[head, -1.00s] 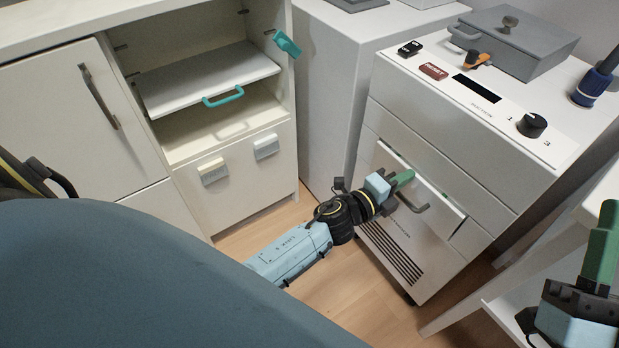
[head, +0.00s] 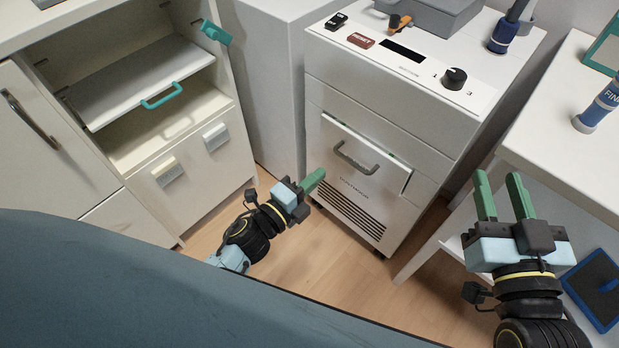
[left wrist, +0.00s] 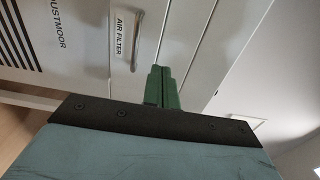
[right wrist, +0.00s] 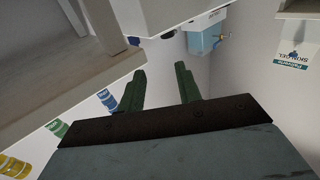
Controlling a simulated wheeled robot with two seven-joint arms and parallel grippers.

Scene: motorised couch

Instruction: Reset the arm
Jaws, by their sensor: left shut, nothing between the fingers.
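My left gripper (head: 314,180) is low in front of the white cabinet, its green fingers together and empty. Its closed fingers (left wrist: 161,88) also show in the left wrist view, apart from the drawer handle (head: 356,160). The tilted drawer front (head: 365,155) stands slightly out from the white machine (head: 400,100), with an "AIR FILTER" label in the left wrist view. My right gripper (head: 500,195) points up beside the white table at the right. Its two green fingers are spread with nothing between them, and the right wrist view shows the same gap (right wrist: 160,88).
The machine's top has a red RESET button (head: 361,40), a black knob (head: 455,77) and an orange-handled switch (head: 399,22). An open cabinet (head: 140,90) with a teal-handled shelf stands at the left. The white table (head: 560,130) is close to my right gripper. Wooden floor (head: 330,265) is clear between.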

